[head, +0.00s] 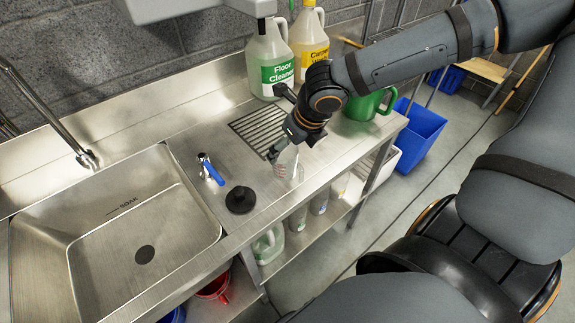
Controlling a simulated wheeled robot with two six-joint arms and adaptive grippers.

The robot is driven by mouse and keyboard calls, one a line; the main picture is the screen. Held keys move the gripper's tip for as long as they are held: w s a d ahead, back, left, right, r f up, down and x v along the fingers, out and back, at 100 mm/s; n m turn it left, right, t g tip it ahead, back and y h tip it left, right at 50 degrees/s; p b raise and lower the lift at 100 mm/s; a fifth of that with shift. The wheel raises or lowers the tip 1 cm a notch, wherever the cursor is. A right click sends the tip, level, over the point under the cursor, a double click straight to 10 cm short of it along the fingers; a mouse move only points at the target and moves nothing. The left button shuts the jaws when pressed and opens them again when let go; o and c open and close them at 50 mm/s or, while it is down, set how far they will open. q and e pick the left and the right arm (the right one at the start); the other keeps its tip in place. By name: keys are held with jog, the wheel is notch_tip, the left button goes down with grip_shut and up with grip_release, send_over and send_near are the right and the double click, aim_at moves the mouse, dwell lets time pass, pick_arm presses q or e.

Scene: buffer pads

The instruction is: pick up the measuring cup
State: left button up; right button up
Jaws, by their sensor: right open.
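The measuring cup appears to be the small clear vessel (290,170) with faint reddish markings, on the steel counter (235,165) near its front edge. My right gripper (281,123) reaches in from the right, above and just behind the cup. Its fingers are spread apart, with nothing seen between them. The lower finger overlaps the cup's upper part in the picture, so I cannot tell whether they touch. My left gripper is out of view.
Floor Cleaner (270,55) and yellow-labelled (309,40) jugs stand behind the gripper. A green jug (368,105) is right of it. A black plunger-like disc (240,199), a blue-handled valve (210,170) and the sink (140,215) lie left. A blue bin (418,135) is beyond the counter.

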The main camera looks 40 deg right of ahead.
aim_at(287, 154)
jog(key=b+x, duration=0.1)
jog(key=x, duration=0.2)
jog(key=shift+d+f, duration=0.1)
jog(key=shift+f, duration=0.15)
jog(key=shift+w+f, duration=0.2)
jog(key=shift+w, duration=0.1)
jog(key=shift+s, duration=0.15)
jog(key=shift+c, duration=0.3)
jog(key=c, duration=1.2)
